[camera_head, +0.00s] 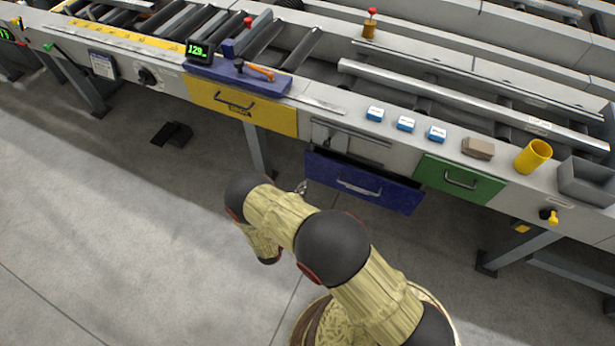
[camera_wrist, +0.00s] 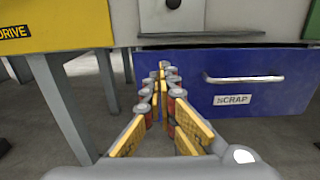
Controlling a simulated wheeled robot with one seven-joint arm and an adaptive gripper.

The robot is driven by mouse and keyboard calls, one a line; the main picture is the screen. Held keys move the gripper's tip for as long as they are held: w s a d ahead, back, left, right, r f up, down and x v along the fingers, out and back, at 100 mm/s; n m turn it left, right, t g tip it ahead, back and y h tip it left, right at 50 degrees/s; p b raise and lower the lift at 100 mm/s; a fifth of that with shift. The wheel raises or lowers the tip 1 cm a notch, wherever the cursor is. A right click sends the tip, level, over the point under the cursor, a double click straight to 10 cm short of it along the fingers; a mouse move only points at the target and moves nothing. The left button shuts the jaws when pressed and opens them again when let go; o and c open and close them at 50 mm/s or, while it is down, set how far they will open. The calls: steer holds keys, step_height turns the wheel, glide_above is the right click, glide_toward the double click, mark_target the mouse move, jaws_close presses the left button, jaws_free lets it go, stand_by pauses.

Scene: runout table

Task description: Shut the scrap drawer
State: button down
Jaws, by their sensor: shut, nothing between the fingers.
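The scrap drawer (camera_head: 328,180) has a blue front with a grey bar handle and hangs under the table's front edge. In the head view its front stands out from the table, with a dark gap behind its top edge, so it is partly open. In the wrist view the blue front (camera_wrist: 285,95) carries a SCRAP label under the handle (camera_wrist: 245,78). My gripper (camera_wrist: 162,68) is shut and empty, its fingers pointing at the left part of the front, left of the handle. I cannot tell whether the tips touch it. In the head view my arm mostly hides the gripper.
A yellow DRIVE drawer (camera_head: 218,103) is to the left and a green drawer (camera_head: 455,182) to the right. A table leg (camera_head: 257,150) stands left of the scrap drawer. Blue boxes, a brown block and a yellow cup (camera_head: 533,156) are on the table edge. The floor in front is clear.

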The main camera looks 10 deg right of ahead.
steer(key=shift+v, duration=0.8)
steer(key=shift+d, duration=0.1)
